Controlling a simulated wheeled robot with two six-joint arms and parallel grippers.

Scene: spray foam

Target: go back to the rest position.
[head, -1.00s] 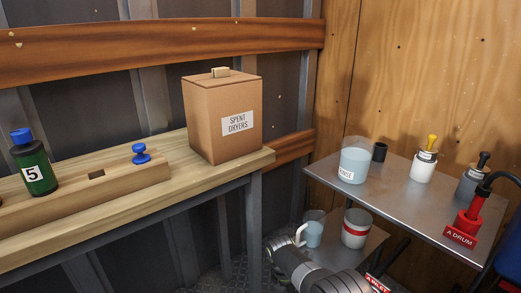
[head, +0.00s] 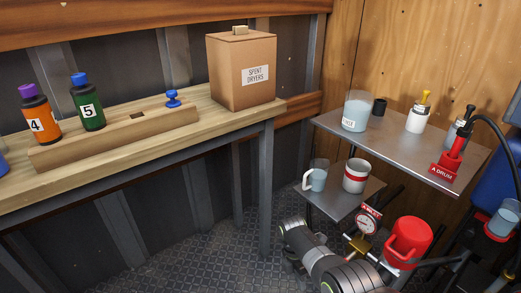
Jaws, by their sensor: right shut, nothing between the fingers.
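My right arm comes in at the bottom of the head view, and its gripper (head: 290,232) is at its far end, low over the floor in front of the small lower shelf. The gripper is shut and holds nothing; its fingertips are hard to make out. My left gripper is not in view.
A wooden bench (head: 190,107) on the left bears orange bottle 4 (head: 41,120), green bottle 5 (head: 88,106) and a "spent dryers" box (head: 240,85). The metal table (head: 400,140) holds cups and pots. A red can (head: 408,240) and gauge (head: 365,224) are right of my arm.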

